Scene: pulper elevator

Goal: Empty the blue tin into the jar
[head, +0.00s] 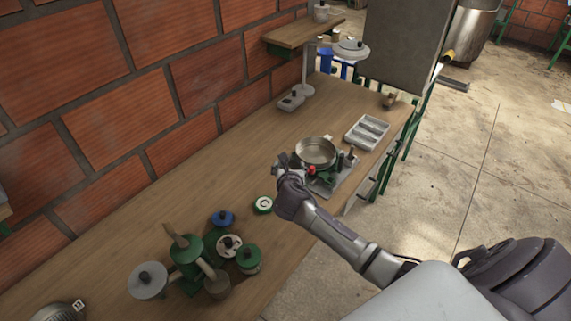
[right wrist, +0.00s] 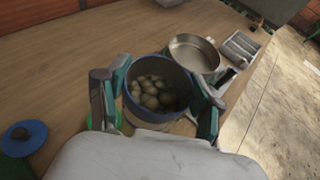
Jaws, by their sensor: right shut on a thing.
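My right gripper (right wrist: 160,98) is shut around the blue tin (right wrist: 182,78), with its fingers on both sides of the rim. The tin is open at the top and several pale brown, roundish pieces (right wrist: 152,92) lie inside it. In the head view my right gripper (head: 290,172) is above the table beside the metal pan, and it hides most of the tin. My left gripper is not in view.
The metal pan (head: 316,151) sits on a scale-like device, with a grey compartment tray (head: 367,132) behind it. A round green and white piece (head: 263,204) lies nearer. The wooden tabletop's middle is clear.

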